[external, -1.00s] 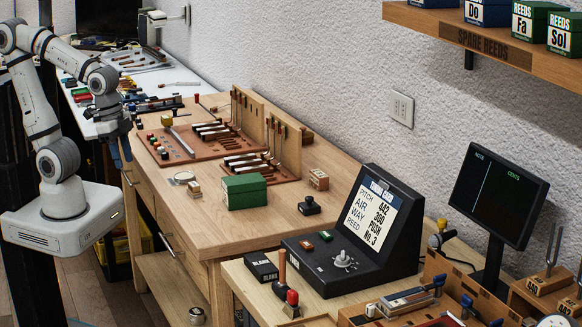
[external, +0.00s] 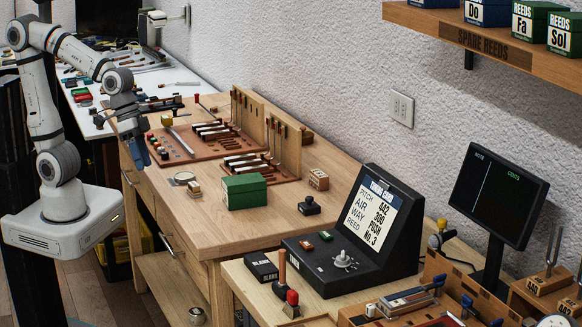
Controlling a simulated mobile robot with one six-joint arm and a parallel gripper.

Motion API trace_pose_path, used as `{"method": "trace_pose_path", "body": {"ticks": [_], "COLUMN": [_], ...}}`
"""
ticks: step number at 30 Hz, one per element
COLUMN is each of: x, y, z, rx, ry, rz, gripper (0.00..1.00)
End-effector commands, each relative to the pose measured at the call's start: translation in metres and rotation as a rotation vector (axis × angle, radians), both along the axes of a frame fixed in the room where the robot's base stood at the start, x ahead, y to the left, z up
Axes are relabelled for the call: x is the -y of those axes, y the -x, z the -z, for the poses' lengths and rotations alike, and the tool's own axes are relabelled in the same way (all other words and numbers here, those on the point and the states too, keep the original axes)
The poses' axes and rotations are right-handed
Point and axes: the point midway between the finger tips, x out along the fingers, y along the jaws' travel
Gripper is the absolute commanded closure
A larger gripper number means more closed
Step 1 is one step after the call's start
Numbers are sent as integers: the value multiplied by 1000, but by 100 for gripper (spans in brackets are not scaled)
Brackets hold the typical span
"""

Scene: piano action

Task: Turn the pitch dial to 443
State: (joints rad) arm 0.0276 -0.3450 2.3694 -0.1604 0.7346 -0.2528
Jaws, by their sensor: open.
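The black tuning console (external: 335,245) stands on the near bench at the right. Its sloped card (external: 369,213) reads pitch 442, air 300, way push and reed No. 3. A pale dial knob (external: 343,258) sits on its flat deck, beside a red and a green button. Which setting this knob belongs to is too small to read. My gripper (external: 142,160) is open and empty at the left, over the left edge of the wooden bench, pointing down. It is well apart from the console.
A green box (external: 244,191) and a black stamp-like piece (external: 309,205) stand on the wooden bench (external: 215,227). Wooden action models (external: 200,140) fill its back. A dark screen (external: 498,195) stands right of the console.

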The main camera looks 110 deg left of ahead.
Motion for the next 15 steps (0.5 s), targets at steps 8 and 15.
{"method": "trace_pose_path", "body": {"ticks": [8,15], "x": [49,68], "y": [-180,-316], "z": [-9,6], "rx": [172,238], "ry": [528,1038], "rz": [-635,-1201], "gripper": [47,47]}}
